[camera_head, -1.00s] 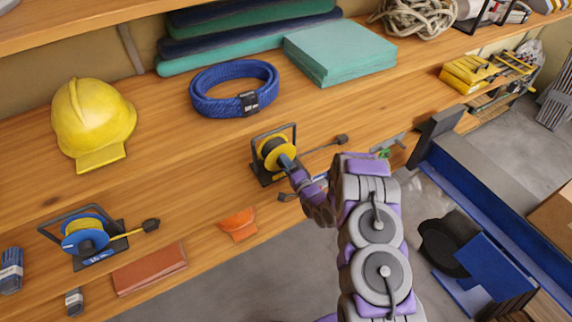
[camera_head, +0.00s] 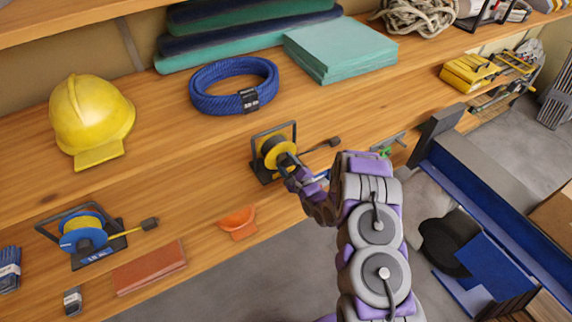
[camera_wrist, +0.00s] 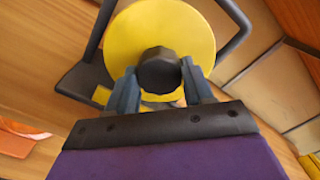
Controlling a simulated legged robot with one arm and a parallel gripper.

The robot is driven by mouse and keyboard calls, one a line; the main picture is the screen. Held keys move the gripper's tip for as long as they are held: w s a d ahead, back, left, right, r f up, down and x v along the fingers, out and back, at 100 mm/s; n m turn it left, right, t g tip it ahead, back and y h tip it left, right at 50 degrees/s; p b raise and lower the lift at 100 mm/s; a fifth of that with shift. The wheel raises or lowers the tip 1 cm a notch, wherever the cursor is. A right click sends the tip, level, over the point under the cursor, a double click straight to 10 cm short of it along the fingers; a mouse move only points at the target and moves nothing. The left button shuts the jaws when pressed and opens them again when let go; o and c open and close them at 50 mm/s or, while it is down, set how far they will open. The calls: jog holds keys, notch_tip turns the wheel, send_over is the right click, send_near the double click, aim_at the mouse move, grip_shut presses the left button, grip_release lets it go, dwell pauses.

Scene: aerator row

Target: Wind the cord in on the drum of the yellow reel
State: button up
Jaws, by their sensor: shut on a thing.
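The yellow reel (camera_head: 276,151) stands on the wooden shelf in a dark frame, near the middle of the head view. Its yellow disc (camera_wrist: 160,38) fills the top of the wrist view. A dark knob (camera_wrist: 159,71) sticks out from the front of the disc. My gripper (camera_head: 291,165) is at the reel's front, and in the wrist view its two blue-grey fingers (camera_wrist: 160,84) are shut on the knob from both sides. A dark cord with a plug (camera_head: 334,142) lies to the right of the reel. The cord on the drum is mostly hidden.
A blue reel (camera_head: 84,240) with yellow cord stands at the lower left. An orange scoop-like piece (camera_head: 238,222) and a brown-red pad (camera_head: 149,268) lie near the shelf's front edge. A coiled blue strap (camera_head: 234,87) and a yellow helmet (camera_head: 91,120) lie behind.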

jog(key=shift+s+d+f+m, duration=0.1)
jog(key=shift+f+m, duration=0.25)
jog(key=shift+m, duration=0.65)
jog(key=o, duration=0.8)
jog(key=shift+f, duration=0.1)
jog(key=shift+o, duration=1.2)
jog(key=shift+r, duration=0.25)
jog(key=p+v, duration=0.2)
jog(key=v, duration=1.5)
jog(key=shift+s, duration=0.1)
